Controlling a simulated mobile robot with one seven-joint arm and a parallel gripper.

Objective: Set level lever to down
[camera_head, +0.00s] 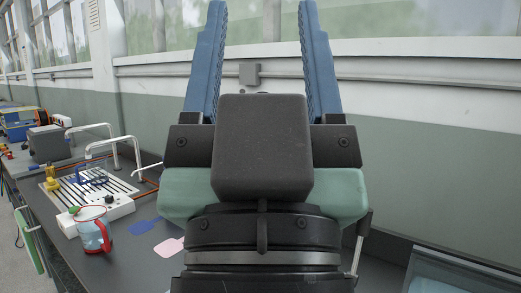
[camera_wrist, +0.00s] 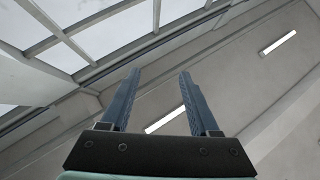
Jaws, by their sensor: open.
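My gripper (camera_head: 262,75) is large in the middle of the head view, with its two blue fingers pointing up and spread apart. In the wrist view my gripper (camera_wrist: 158,100) is open and empty, facing the ceiling and the upper windows. I cannot make out the level lever in either view. My gripper and wrist hide the middle of the bench, so the lever may be behind them or out of view.
A dark bench (camera_head: 125,262) runs along the wall at left. On it stand a jug with red parts (camera_head: 93,230), a white block with knobs (camera_head: 120,206), a slatted plate (camera_head: 110,186), white curved pipes (camera_head: 115,143) and a grey box (camera_head: 47,144). A clear-sided box (camera_head: 450,275) is at lower right.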

